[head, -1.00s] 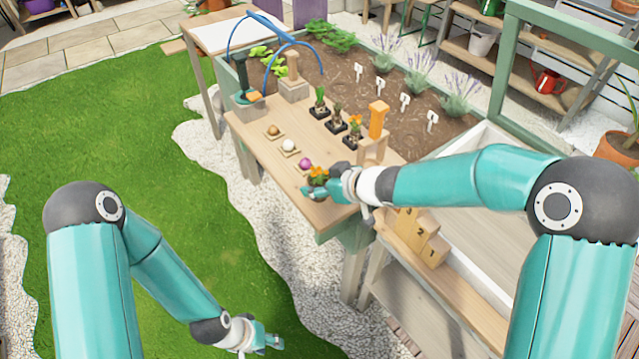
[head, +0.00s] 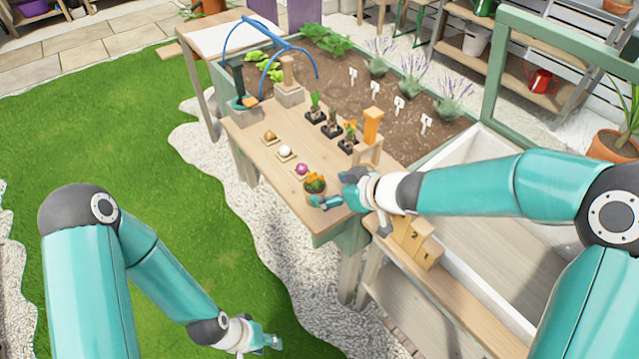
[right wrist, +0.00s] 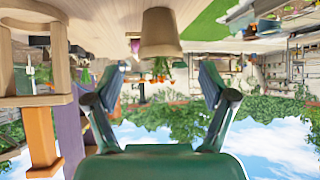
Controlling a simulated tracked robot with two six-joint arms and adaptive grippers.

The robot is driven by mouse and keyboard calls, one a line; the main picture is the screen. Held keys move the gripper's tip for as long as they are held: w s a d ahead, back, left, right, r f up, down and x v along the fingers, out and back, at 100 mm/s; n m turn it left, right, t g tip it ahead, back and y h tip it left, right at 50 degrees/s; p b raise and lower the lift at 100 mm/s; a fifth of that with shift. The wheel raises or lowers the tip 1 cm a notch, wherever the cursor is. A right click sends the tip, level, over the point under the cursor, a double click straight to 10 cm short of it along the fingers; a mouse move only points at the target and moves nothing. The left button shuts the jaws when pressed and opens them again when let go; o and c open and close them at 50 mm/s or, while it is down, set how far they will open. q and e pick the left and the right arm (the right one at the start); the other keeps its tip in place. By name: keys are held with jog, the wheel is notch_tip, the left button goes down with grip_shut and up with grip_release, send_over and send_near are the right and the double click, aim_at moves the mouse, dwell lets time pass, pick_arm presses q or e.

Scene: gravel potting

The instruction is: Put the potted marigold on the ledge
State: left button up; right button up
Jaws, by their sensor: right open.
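The potted marigold (head: 315,184), orange flowers in a small brown pot, stands upright on the wooden bench top near its front corner. In the right wrist view, which is upside down, its tan pot (right wrist: 158,32) shows beyond the fingers. My right gripper (head: 331,189) is open just right of the pot; its spread fingers (right wrist: 168,75) have nothing between them. Whether a fingertip touches the pot is unclear. A wooden ledge (head: 450,292) runs along the white trough's front.
Numbered wooden steps (head: 418,240) stand on the ledge. A wooden stand with an orange block (head: 372,127) is behind my right gripper. A purple bulb (head: 302,169), other bulbs and small potted plants (head: 331,128) occupy the bench. The white trough (head: 470,245) lies right.

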jog(key=p+v, duration=0.2)
jog(key=v, duration=0.4)
jog(key=s+d+f+m+g+h, duration=0.1)
jog(key=s+f+m+g, duration=0.15)
jog(key=s+f, duration=0.45)
jog(key=s+d+f+m+g+h, duration=0.15)
jog(key=f+m, duration=0.25)
jog(key=f, duration=0.7)
jog(key=s+d+f+m+g+p, duration=0.1)
jog(key=s+f+m+p, duration=0.1)
jog(key=s, duration=0.4)
jog(key=s+d+f+m+g+h+p, duration=0.1)
jog(key=s+d+f+m, duration=0.1)
jog(key=s, duration=0.5)
jog(key=shift+s+f+m+g+p, duration=0.3)
jog(key=shift+f+m+p, duration=0.1)
jog(key=shift+f, duration=0.5)
